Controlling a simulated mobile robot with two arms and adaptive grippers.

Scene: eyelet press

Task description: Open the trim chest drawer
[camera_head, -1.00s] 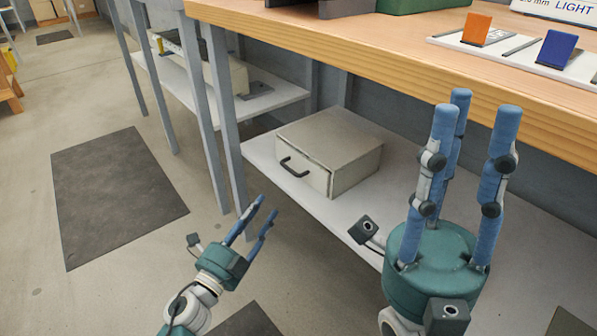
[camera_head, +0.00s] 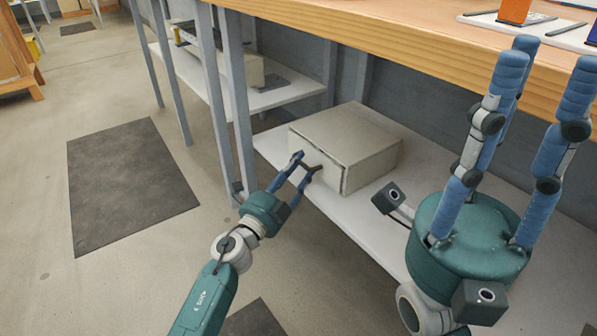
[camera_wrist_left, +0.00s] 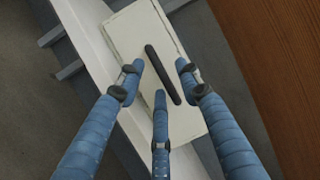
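The trim chest (camera_head: 352,140) is a pale grey box on the lower shelf. Its drawer front (camera_head: 330,185) looks closed and faces my left gripper (camera_head: 303,166). The dark bar handle (camera_head: 315,168) is partly hidden by the fingers in the head view. In the left wrist view the handle (camera_wrist_left: 163,74) lies between the spread blue fingers of my left gripper (camera_wrist_left: 160,84). They are open around it, and I cannot tell whether they touch it. My right gripper (camera_head: 552,62) is open and empty, fingers pointing up, in front of the shelf.
The wooden bench top (camera_head: 420,55) overhangs the chest from above. Grey bench legs (camera_head: 238,110) stand to the chest's left. The lower shelf (camera_head: 290,165) has bare room around the chest. Open floor and a dark mat (camera_head: 130,185) lie to the left.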

